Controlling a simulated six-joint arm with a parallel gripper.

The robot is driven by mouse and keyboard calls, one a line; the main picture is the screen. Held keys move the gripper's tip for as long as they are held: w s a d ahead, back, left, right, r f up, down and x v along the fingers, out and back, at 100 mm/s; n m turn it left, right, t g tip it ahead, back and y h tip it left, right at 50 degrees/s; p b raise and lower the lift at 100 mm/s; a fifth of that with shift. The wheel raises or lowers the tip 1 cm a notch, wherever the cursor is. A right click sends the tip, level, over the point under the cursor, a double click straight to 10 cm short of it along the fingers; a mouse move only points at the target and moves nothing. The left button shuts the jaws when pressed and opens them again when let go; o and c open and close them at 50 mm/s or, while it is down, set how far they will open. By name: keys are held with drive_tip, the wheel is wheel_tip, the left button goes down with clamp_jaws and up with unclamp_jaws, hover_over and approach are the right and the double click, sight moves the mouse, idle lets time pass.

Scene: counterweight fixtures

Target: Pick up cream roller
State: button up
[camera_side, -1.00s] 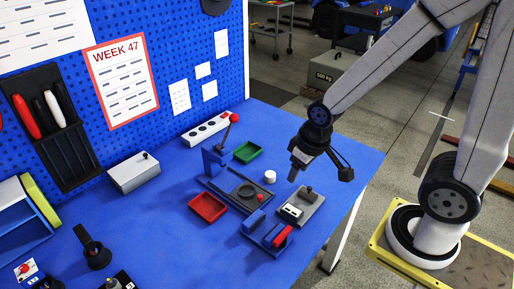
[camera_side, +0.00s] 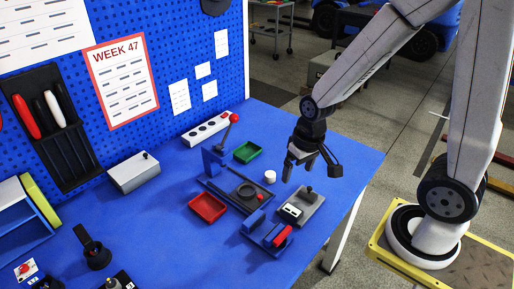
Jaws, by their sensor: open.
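The cream roller (camera_side: 270,177) is a small pale cylinder that stands upright on the blue table, between the green tray and the grey block fixture. My gripper (camera_side: 289,174) is open and empty. It points down and hangs close to the roller, a little to its right in the picture. Its fingers look apart from the roller. How far above the table they are is hard to tell.
A dark lever fixture (camera_side: 213,163) with a red knob stands left of the roller. A green tray (camera_side: 247,152) is behind, a red tray (camera_side: 207,208) front left. A grey block fixture (camera_side: 312,198) and a blue fixture with a red part (camera_side: 282,237) are in front. The table's right side is clear.

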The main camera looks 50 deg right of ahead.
drive_tip(key=w+d+f+m+g+y, duration=0.1)
drive_tip(key=w+d+f+m+y, duration=0.7)
drive_tip(key=m, duration=0.5)
drive_tip(key=m+t+y, duration=0.2)
drive_tip(key=m+t, duration=0.5)
drive_tip(key=m, duration=0.2)
approach(273, 174)
drive_tip(key=shift+w+a+f, duration=0.2)
drive_tip(key=shift+a+f, duration=0.05)
drive_tip(key=shift+a, duration=0.35)
drive_tip(key=shift+w+a+f, duration=0.2)
drive_tip(key=shift+a+f, duration=0.1)
drive_tip(key=shift+a, duration=0.3)
drive_tip(key=shift+w+d+f+m+t, duration=0.1)
drive_tip(key=shift+d+f+m+t, duration=0.05)
drive_tip(key=shift+d+m+t, duration=0.3)
drive_tip(key=shift+a, duration=0.15)
drive_tip(key=shift+x, duration=1.3)
drive_tip(key=shift+f, duration=0.1)
drive_tip(key=shift+x, duration=2.5)
drive_tip(key=shift+f, duration=0.15)
drive_tip(key=shift+c, duration=0.2)
